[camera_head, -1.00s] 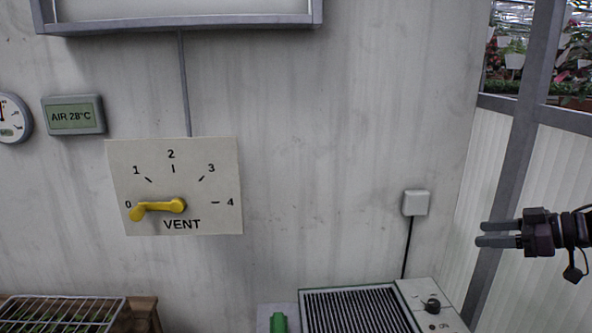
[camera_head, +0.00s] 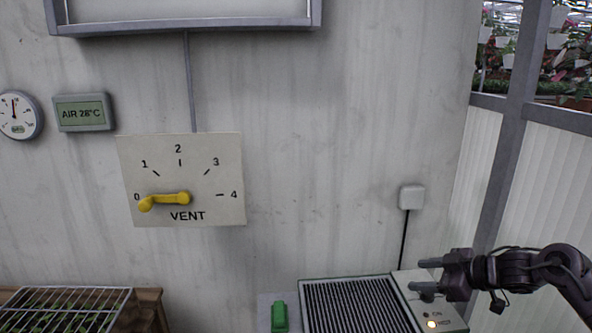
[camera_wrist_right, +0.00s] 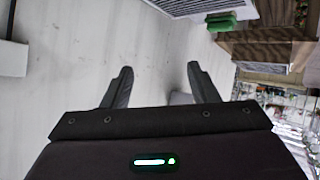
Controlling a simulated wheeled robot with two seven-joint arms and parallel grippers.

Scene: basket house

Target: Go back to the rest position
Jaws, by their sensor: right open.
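My right gripper (camera_head: 428,277) is at the lower right of the head view, in front of the grey box with black slats. Its fingers point left, apart, with nothing between them. The right wrist view also shows the two open, empty fingers (camera_wrist_right: 160,88). My left gripper is in neither view. On the wall, the yellow vent lever (camera_head: 165,201) lies across its white VENT panel (camera_head: 215,180) with its knob end at 0.
The slatted box (camera_head: 352,305) has a lit lamp (camera_head: 431,324); my gripper hides part of its right side. A green object (camera_head: 279,316) stands left of it. A wire rack (camera_head: 70,305) is at lower left. The wall (camera_head: 330,150) between is bare.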

